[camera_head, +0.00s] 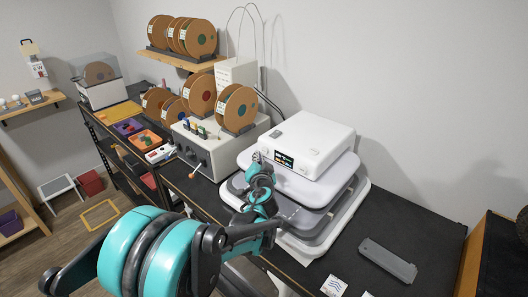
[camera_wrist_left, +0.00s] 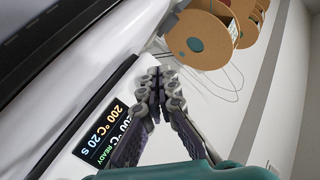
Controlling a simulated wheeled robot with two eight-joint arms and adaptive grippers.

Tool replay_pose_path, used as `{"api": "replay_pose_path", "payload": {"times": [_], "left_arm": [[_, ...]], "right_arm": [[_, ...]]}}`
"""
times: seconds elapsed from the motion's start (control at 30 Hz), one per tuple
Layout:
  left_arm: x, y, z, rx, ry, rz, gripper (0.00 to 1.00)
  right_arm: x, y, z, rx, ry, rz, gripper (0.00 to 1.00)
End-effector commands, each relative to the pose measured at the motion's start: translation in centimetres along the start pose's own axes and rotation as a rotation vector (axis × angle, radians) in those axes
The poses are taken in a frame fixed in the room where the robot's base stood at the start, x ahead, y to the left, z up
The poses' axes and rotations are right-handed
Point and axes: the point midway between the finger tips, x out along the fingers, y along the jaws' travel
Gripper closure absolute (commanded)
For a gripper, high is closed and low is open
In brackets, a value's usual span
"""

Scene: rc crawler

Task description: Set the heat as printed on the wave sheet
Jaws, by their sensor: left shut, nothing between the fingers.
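The white heat press (camera_head: 312,140) stands on the dark bench. Its small dark display (camera_head: 285,158) is on the front face; the left wrist view shows the display (camera_wrist_left: 105,132) reading 200 °C, 20 S and READY, with part of it hidden behind my finger. My left gripper (camera_head: 257,156) is shut and empty, its tips beside the press front, left of the display; whether they touch it I cannot tell. The tips also show in the left wrist view (camera_wrist_left: 158,76). A white sheet with a blue wave mark (camera_head: 334,286) lies at the bench's front; its print is too small to read.
A grey flat tool (camera_head: 387,261) lies on the bench at the right. A beige box (camera_head: 205,148) with filament spools (camera_head: 238,109) stands left of the press. Loose cables rise behind it. A second paper is cut off at the bottom edge.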

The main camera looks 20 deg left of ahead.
Motion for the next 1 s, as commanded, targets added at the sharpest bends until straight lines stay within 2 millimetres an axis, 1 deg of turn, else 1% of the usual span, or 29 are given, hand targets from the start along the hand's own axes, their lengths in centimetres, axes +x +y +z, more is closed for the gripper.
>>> {"api": "replay_pose_path", "payload": {"times": [0.37, 1.0], "left_arm": [[0.58, 0.45, -0.44, 0.0, 0.0, 0.0, 1.0], [0.82, 0.6, -0.62, 0.0, 0.0, 0.0, 1.0]], "right_arm": [[0.16, 0.0, 0.12, 0.0, 0.0, 0.0, 0.6], [0.2, 0.0, 0.14, 0.0, 0.0, 0.0, 0.6]]}}
